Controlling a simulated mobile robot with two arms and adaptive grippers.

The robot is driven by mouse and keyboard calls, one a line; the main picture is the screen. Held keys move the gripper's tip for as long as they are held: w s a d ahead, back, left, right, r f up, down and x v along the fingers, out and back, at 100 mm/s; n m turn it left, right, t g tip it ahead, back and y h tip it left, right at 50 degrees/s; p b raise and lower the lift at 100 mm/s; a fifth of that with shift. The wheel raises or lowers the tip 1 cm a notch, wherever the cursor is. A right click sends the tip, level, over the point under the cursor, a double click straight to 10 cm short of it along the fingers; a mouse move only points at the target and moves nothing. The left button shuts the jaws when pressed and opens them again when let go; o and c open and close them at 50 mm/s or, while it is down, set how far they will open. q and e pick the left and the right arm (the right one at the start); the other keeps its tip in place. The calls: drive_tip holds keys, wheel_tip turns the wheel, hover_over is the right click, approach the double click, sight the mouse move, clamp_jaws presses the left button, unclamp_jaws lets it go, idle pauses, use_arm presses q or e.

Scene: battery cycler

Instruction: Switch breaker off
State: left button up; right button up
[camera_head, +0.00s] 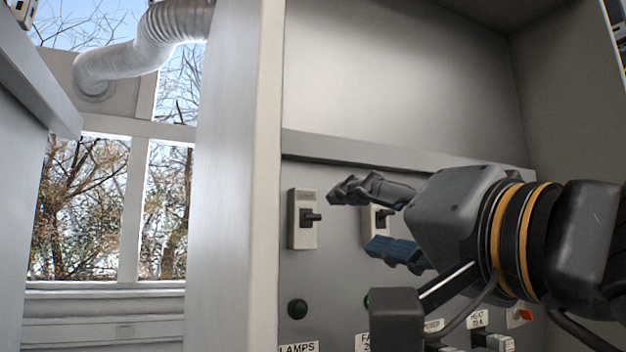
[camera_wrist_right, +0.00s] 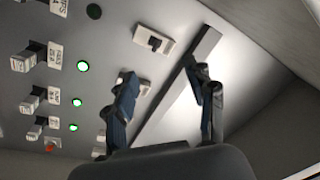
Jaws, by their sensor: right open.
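Two pale breakers with dark levers are on the grey panel. The left breaker (camera_head: 303,219) is uncovered in the head view, its lever sticking out; it seems to be the upper breaker (camera_wrist_right: 152,42) in the right wrist view. The second breaker (camera_head: 368,222) is partly hidden behind my right gripper (camera_head: 356,219); its pale plate (camera_wrist_right: 142,87) shows beside one finger in the wrist view. My right gripper (camera_wrist_right: 161,78) is open and empty, fingers spread in front of the panel near the second breaker. Contact cannot be told. My left gripper is out of view.
Below the left breaker is a dark round lamp (camera_head: 297,309). Several green lamps (camera_wrist_right: 83,66) are lit, beside labelled switches (camera_wrist_right: 24,61). A ledge (camera_head: 400,155) runs above the breakers. A cabinet side wall (camera_head: 235,180) stands at left.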

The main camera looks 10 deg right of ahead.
sight(314, 218)
drive_tip(key=w+a+n+p, duration=0.1)
drive_tip(key=w+n+p, duration=0.2)
drive_tip(key=w+a+r+n+p, duration=0.1)
drive_tip(key=w+n+p, duration=0.2)
drive_tip(key=w, duration=0.1)
drive_tip(key=w+a+n+g+h+p, duration=0.1)
drive_tip(key=w+n+p, duration=0.1)
drive_tip(key=w, duration=0.1)
drive_tip(key=shift+w+r+n+p, duration=0.3)
drive_tip(key=shift+w+n+p, duration=0.1)
drive_tip(key=shift+w+a+f, duration=0.1)
drive_tip(key=shift+w+a, duration=0.05)
drive_tip(key=shift+w, duration=0.5)
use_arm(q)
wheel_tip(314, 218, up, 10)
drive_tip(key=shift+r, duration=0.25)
use_arm(e)
drive_tip(key=shift+c, duration=0.4)
